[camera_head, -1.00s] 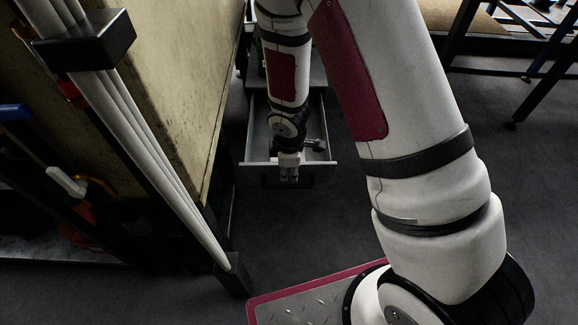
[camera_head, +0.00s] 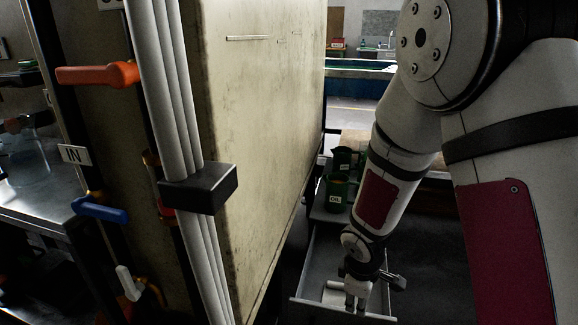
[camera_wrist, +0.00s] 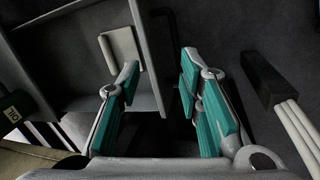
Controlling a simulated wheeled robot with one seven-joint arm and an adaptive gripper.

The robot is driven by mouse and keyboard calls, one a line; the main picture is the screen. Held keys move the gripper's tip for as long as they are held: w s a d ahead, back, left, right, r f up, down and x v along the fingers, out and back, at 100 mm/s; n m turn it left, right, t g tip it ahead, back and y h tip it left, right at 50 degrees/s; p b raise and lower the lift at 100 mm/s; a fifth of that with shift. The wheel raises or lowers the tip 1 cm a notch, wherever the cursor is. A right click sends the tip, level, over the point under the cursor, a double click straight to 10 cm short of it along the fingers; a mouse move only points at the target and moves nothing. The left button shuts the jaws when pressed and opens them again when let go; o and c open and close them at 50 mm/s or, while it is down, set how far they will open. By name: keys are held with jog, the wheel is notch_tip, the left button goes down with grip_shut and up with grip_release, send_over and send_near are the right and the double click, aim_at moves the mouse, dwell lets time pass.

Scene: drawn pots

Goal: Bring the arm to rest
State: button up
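My arm reaches down in the head view to my gripper (camera_head: 357,298), which is over the front part of an open grey drawer (camera_head: 300,285). In the wrist view my gripper (camera_wrist: 160,67) has its two teal-padded fingers spread apart, with nothing held between them. The drawer's front wall (camera_wrist: 148,50) shows beyond and between the fingers. A pale flat block (camera_wrist: 122,48) lies in the drawer, by the left finger. Whether the fingers touch the drawer cannot be told.
Two dark green pots, one farther (camera_head: 346,158) and one nearer (camera_head: 338,192) with a label, stand on the cabinet above the drawer. A tall beige panel (camera_head: 265,120) and white pipes (camera_head: 180,100) with a black bracket (camera_head: 200,188) stand to the left.

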jog(key=s+d+r+m+g, duration=0.15)
jog(key=s+r+m, duration=0.3)
jog(key=r, duration=0.45)
jog(key=s+d+r+m+t, duration=0.1)
jog(key=s+d+r+m, duration=0.2)
jog(key=s+r, duration=0.4)
jog(key=s+a+r+m+g+y, duration=0.1)
jog(key=s+r+m, duration=0.3)
jog(key=s, duration=0.6)
jog(key=s+a+r+m+g, duration=0.1)
jog(key=s+r, duration=0.5)
jog(key=s, duration=0.4)
notch_tip(320, 180, up, 32)
jog(key=t+p, duration=0.4)
jog(key=p, duration=2.7)
jog(key=shift+r, duration=0.25)
